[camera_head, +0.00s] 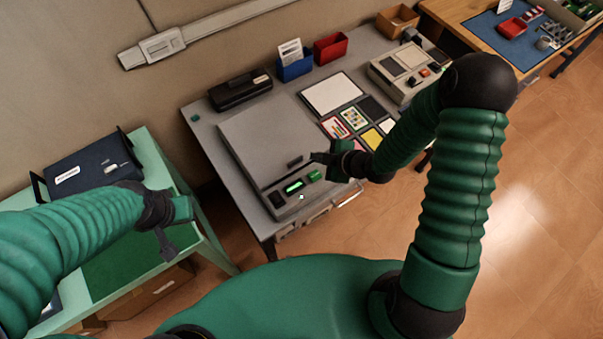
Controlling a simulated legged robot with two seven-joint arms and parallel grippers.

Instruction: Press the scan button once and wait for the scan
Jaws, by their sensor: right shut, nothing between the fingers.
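The flatbed scanner (262,140) sits on the grey table with its lid down. Its front panel has a lit green display (294,186), a raised green button (314,176) and a small bright green light (301,197). My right gripper (318,158) is shut and empty, just above and beyond the green button. I cannot tell whether it touches the scanner. My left gripper (168,246) hangs over the green table at the left, away from the scanner; its fingers are too unclear to judge.
A black device (240,90), blue bin (294,68) and red bin (330,47) stand behind the scanner. Several cards (354,118) and a beige device (405,70) lie to the right. A dark blue case (93,166) is on the green table (155,165). The floor at right is clear.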

